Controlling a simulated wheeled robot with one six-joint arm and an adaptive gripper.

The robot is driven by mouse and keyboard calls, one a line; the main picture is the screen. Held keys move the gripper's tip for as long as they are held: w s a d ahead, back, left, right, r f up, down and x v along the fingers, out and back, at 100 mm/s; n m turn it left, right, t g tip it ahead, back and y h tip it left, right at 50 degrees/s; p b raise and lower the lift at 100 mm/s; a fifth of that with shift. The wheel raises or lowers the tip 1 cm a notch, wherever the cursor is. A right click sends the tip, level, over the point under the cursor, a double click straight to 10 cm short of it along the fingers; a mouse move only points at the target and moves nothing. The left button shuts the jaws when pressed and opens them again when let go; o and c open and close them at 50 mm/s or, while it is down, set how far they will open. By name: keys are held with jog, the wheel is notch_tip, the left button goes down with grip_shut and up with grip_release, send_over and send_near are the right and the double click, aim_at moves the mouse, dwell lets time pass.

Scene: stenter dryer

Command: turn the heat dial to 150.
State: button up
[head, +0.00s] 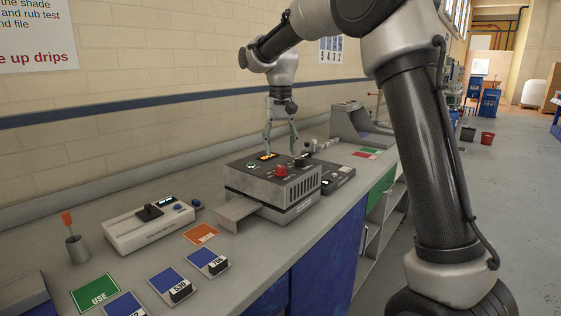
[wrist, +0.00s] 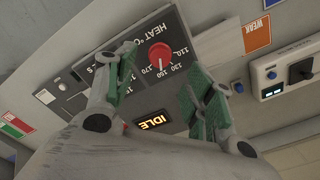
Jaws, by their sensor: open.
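The heat dial is a red knob on the dark top panel of the grey dryer unit. It shows in the head view (head: 281,171) and in the wrist view (wrist: 160,56). A printed scale beside it reads 110, 130, 150 and 170 under a "HEAT °C" label (wrist: 148,32). A pale mark shows on the knob, but its exact setting is too small to tell. My gripper (head: 280,151) points down over the panel, fingers apart and empty. In the wrist view its green-padded fingers (wrist: 158,78) stand on either side, with the dial visible between and beyond them.
A lit orange display (wrist: 153,121) reads "IDLE". A grey meter with a black knob (head: 149,212), a cup (head: 77,249) and coloured cards (head: 95,292) lie to the left. A grey sloped device (head: 358,122) stands behind.

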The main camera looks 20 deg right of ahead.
aim_at(280, 167)
notch_tip(280, 167, up, 6)
jog(key=shift+f, duration=0.1)
dwell(0.4)
notch_tip(280, 167, down, 3)
jog(key=shift+f+n, duration=0.15)
jog(key=shift+n, duration=0.55)
jog(key=s+d+f+t, duration=0.1)
jog(key=s+d, duration=0.4)
jog(key=s, duration=0.6)
jog(key=s+d+f+t, duration=0.1)
jog(key=s+d, duration=0.4)
jog(key=s, duration=0.6)
jog(key=s+d+f+t, duration=0.1)
jog(key=s+d, duration=0.4)
jog(key=s, duration=0.7)
jog(key=shift+f+t, duration=0.4)
jog(key=shift+t, duration=0.3)
